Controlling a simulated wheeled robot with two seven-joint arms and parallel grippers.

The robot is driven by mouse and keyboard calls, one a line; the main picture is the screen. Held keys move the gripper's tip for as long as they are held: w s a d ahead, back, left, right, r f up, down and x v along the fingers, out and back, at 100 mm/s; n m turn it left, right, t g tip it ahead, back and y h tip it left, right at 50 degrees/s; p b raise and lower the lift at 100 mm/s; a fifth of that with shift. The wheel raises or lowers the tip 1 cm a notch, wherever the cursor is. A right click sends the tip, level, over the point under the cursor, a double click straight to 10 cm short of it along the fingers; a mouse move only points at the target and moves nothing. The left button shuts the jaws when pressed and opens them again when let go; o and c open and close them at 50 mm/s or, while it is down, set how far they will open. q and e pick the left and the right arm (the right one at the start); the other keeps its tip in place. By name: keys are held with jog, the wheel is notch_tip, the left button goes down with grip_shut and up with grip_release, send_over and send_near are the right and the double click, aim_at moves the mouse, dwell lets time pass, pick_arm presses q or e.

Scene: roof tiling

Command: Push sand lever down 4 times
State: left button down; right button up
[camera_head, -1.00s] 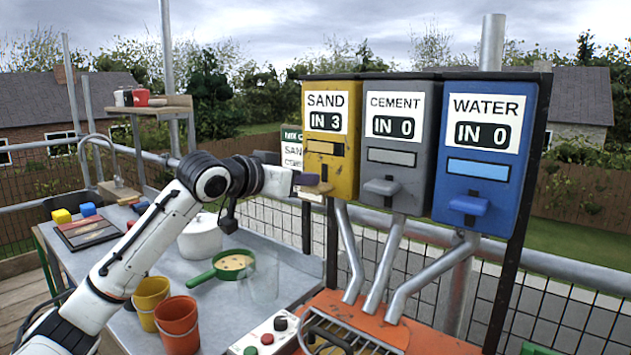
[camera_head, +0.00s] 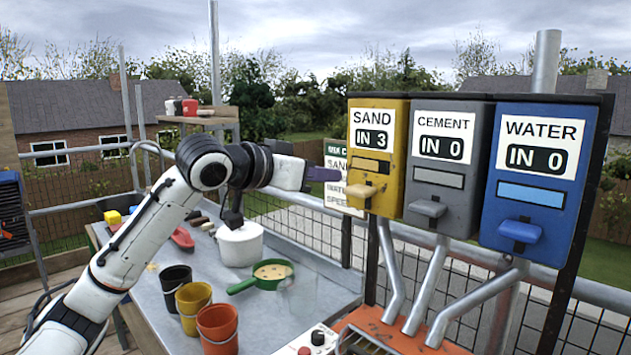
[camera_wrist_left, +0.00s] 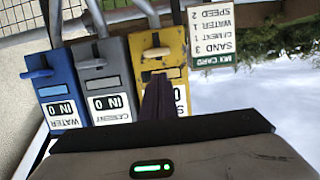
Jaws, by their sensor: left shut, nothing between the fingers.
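The yellow sand dispenser (camera_head: 375,155) reads "IN 3", and its tan lever (camera_head: 361,191) sticks out at the front. In the left wrist view the sand dispenser (camera_wrist_left: 172,58) appears upside down with its lever (camera_wrist_left: 156,52) showing. My left gripper (camera_head: 325,174) is shut and empty, just left of the sand dispenser and a little above the lever's height. It looks apart from the lever. In the left wrist view the shut fingers (camera_wrist_left: 158,100) cover part of the sand label. My right gripper is not in view.
The grey cement dispenser (camera_head: 440,165) and blue water dispenser (camera_head: 537,180) both read "IN 0". A mix card (camera_head: 335,180) hangs behind my gripper. The bench holds a white pot (camera_head: 240,245), a green pan (camera_head: 262,275) and buckets (camera_head: 217,325). Pipes (camera_head: 395,275) run below the dispensers.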

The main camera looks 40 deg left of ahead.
pick_arm(q)
jog(key=v, duration=0.2)
jog(key=shift+s+r+b, duration=0.1)
jog(key=shift+s+b, duration=0.2)
dwell(0.9)
